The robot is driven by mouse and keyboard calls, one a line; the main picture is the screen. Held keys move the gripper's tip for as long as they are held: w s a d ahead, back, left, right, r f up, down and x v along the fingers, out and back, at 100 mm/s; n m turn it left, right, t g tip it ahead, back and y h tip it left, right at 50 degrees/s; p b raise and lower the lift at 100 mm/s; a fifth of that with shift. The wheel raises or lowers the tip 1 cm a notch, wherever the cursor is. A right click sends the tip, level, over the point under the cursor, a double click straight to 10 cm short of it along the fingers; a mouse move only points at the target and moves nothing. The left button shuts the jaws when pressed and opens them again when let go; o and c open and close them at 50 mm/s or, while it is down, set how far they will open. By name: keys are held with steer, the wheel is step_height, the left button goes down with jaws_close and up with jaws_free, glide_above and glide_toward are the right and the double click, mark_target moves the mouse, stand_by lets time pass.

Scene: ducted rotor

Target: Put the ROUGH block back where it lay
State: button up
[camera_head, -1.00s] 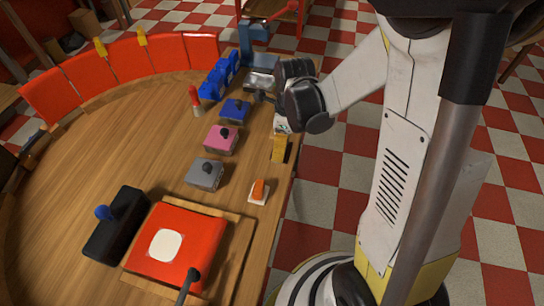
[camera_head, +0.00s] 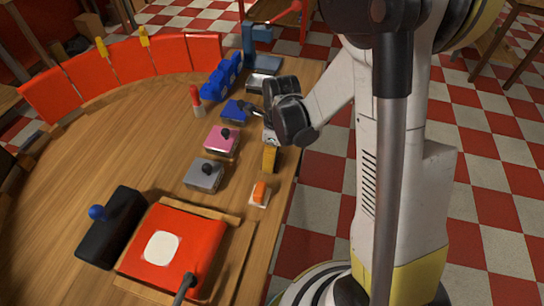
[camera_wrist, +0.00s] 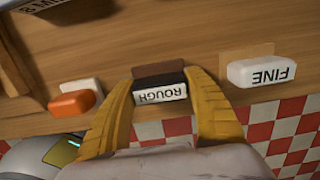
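The ROUGH block (camera_wrist: 161,92), white-faced with a dark upper part, sits between the two yellow fingers of my gripper (camera_wrist: 160,79) in the wrist view. The fingers appear to press on its two ends. A dark brown patch (camera_wrist: 168,70) on the wood lies just beyond the block. Whether the block touches the wood I cannot tell. In the head view, my gripper (camera_head: 269,158) points down at the right edge of the table, and the lettering on the block is hidden.
The white FINE block (camera_wrist: 262,72) lies to the right, beside a tan patch (camera_wrist: 247,51). An orange-and-white block (camera_head: 259,193) is near the table (camera_head: 120,165) edge. Grey (camera_head: 203,175), pink (camera_head: 221,141) and blue (camera_head: 233,111) knobbed blocks stand further in. Checkered floor lies beyond the edge.

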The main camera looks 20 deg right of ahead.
steer(key=o, duration=0.4)
steer(key=shift+c, duration=0.2)
steer(key=r+p, duration=0.1)
steer(key=r, duration=0.2)
steer(key=r+p, duration=0.2)
steer(key=r, duration=0.2)
steer(key=r+p, duration=0.1)
steer(key=r, duration=0.3)
steer(key=shift+s+d+r, duration=0.15)
steer(key=shift+s+d, duration=0.2)
steer(key=shift+d, duration=0.05)
steer(key=s+r+n+t, duration=0.3)
steer(key=s+r+n, duration=0.3)
steer(key=n, duration=0.6)
steer(key=s+r+n+t, duration=0.3)
steer(key=s+r+n, duration=0.3)
steer(key=n, duration=0.7)
step_height(320, 180, up, 2)
steer(key=shift+a+t+h+p, duration=0.3)
steer(key=shift+a+h+p, duration=0.05)
steer(key=shift+h, duration=0.05)
